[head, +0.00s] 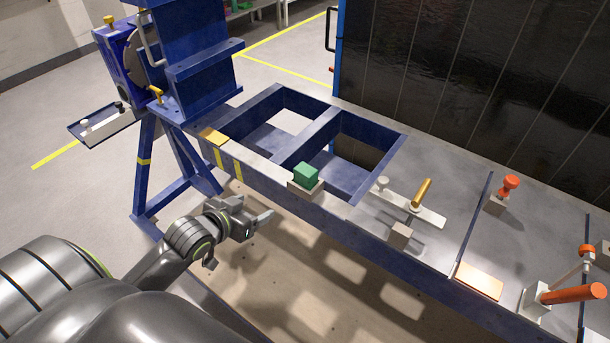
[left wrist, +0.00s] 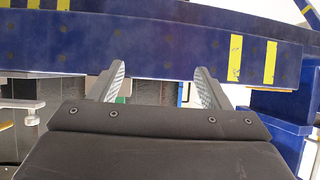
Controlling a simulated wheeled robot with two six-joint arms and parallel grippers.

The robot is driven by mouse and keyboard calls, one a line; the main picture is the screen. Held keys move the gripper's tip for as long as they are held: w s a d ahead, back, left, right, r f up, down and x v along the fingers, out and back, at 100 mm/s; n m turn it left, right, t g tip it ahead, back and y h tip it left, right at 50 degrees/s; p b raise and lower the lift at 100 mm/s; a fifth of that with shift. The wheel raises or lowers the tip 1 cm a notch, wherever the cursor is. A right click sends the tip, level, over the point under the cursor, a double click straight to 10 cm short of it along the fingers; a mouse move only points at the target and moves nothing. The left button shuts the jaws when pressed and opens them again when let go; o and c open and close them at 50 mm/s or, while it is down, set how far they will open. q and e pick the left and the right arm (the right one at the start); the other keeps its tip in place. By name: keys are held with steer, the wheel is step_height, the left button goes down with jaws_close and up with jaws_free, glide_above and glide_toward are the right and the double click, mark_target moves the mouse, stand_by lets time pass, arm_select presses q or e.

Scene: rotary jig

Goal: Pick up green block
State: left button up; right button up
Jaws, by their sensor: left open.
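My right gripper is not in view.
The blue frame (head: 265,187) has two open bays behind the block. To the right stand a white bar with a brass pin (head: 421,193), a grey block (head: 400,235) and orange-handled clamps (head: 574,293). A dark panel (head: 480,85) stands behind.

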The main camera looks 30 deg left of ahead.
arm_select(q)
steer(key=m+t+h, duration=0.1)
steer(key=m+h, duration=0.1)
glide_toward(303, 173)
steer(key=s, duration=0.4)
steer(key=shift+t, duration=0.3)
steer(key=x, duration=0.4)
steer(key=p+x, duration=0.1)
steer(key=x, duration=0.2)
steer(key=p+x, duration=0.1)
steer(key=x, duration=0.3)
steer(key=shift+w+r, duration=0.25)
steer(key=shift+w, duration=0.25)
steer(key=shift+w+f+p, duration=0.15)
steer(key=shift+w+p, duration=0.45)
steer(key=shift+w, duration=0.05)
steer(key=x, duration=0.1)
steer(key=p+x, duration=0.1)
steer(key=x, duration=0.1)
steer(key=shift+a, duration=0.25)
steer(key=shift+w+d+f, duration=0.1)
steer(key=shift+w+f, duration=0.25)
steer(key=shift+w, duration=0.1)
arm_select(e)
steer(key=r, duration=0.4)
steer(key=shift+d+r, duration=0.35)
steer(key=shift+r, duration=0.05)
